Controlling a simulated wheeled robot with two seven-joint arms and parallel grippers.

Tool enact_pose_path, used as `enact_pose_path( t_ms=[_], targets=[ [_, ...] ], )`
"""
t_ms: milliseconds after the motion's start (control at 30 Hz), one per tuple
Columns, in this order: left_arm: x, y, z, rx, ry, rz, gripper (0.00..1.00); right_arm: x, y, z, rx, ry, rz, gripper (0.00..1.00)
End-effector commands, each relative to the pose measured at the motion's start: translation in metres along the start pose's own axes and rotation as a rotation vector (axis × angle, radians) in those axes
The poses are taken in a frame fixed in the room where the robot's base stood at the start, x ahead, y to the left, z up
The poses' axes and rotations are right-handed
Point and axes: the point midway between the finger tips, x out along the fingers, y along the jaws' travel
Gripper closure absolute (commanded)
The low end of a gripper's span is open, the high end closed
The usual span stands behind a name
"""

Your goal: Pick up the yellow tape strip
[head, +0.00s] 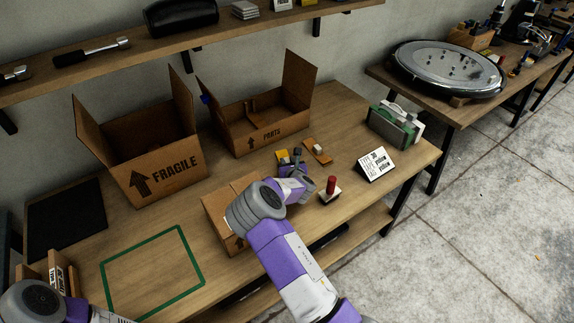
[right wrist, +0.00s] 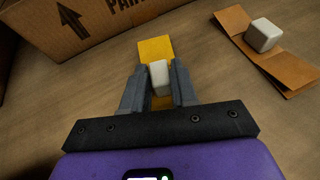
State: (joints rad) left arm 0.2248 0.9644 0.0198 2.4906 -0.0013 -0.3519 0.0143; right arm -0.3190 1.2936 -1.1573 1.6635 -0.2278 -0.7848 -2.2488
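The yellow tape strip (right wrist: 155,48) lies on the wooden table, with a white block (right wrist: 159,76) on it. In the head view the strip (head: 282,156) shows just left of my right gripper (head: 297,158), partly hidden by it. In the right wrist view the right gripper's (right wrist: 159,85) two grey fingers stand on either side of the white block, against its sides with no clear gap. The strip's near part shows between the fingers. My left arm shows at the lower left corner of the head view; its fingers are not visible.
A brown strip with a white block (head: 317,151) lies to the right. The PARTS box (head: 265,136) stands behind, the FRAGILE box (head: 168,180) to the left. A red-handled stamp (head: 330,190) and a label card (head: 376,163) are at the right. A closed carton (head: 216,212) sits near my right arm.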

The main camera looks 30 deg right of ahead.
Motion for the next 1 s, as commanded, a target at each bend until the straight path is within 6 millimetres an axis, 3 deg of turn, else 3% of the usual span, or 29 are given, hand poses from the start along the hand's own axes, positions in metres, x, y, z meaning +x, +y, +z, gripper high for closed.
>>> enact_pose_path(
  t_ms=[33, 133, 467, 800, 1000],
  targets=[
    [0.000, 0.000, 0.000, 0.000, 0.000, 0.000, 0.57, 0.000, 0.000, 0.000, 0.000, 0.001, 0.000, 0.85],
    [0.000, 0.000, 0.000, 0.000, 0.000, 0.000, 0.57, 0.000, 0.000, 0.000, 0.000, 0.001, 0.000, 1.00],
    [-0.002, 0.001, 0.000, 0.000, 0.000, 0.000, 0.57, -0.002, 0.000, 0.006, 0.000, -0.001, 0.000, 1.00],
    [-0.023, 0.009, 0.001, 0.000, 0.000, 0.000, 0.57, -0.027, 0.000, 0.067, 0.002, -0.003, 0.000, 1.00],
    [-0.029, 0.011, 0.001, 0.000, 0.000, 0.000, 0.57, -0.039, 0.004, 0.090, -0.002, -0.001, 0.004, 1.00]
  ],
)
